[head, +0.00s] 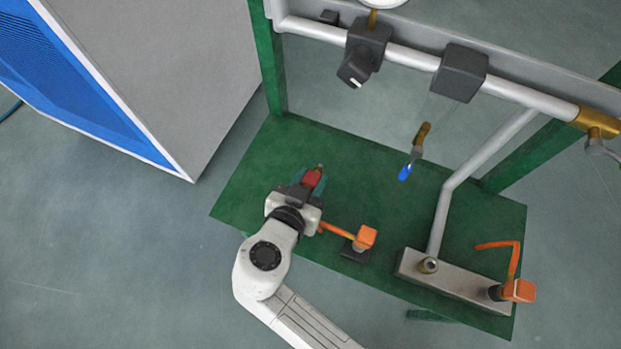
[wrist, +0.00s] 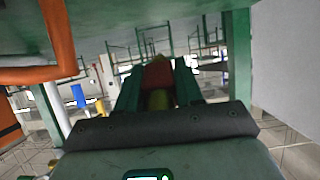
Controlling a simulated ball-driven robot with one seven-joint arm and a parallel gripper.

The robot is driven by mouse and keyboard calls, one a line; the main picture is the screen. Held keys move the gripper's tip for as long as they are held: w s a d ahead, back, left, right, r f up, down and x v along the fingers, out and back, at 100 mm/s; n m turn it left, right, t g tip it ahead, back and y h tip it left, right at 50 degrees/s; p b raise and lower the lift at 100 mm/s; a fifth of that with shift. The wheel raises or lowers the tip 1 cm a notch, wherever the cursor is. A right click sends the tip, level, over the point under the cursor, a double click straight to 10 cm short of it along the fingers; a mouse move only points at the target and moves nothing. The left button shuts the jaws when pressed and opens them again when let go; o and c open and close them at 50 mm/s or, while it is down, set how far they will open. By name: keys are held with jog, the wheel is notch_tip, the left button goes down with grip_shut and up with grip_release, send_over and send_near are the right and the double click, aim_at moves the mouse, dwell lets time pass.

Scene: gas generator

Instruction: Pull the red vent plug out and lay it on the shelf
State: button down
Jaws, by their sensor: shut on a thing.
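The red vent plug (head: 313,177) is between the fingers of my gripper (head: 310,180), which is shut on it. The wrist view shows the plug's red body (wrist: 158,76) held between the two green fingers, with a brass-coloured part at each end. In the head view the gripper and plug appear over the left part of the green shelf (head: 255,180). I cannot tell whether the plug touches the shelf or is held above it.
An orange-handled valve (head: 364,238) stands close to the right of my gripper. A grey block (head: 460,285) with an upright pipe and another orange handle (head: 517,290) is at the shelf's front right. A blue-tipped part (head: 405,172) hangs behind. The shelf's back left is clear.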

jog(key=shift+f+b, duration=2.45)
jog(key=shift+f, duration=0.25)
jog(key=c, duration=0.6)
grip_release()
jog(key=shift+c, duration=0.2)
jog(key=shift+r, duration=0.1)
jog(key=shift+r+p, duration=0.95)
jog(key=shift+r, duration=0.5)
jog(key=shift+p+v, duration=0.75)
jog(key=shift+v, duration=2.2)
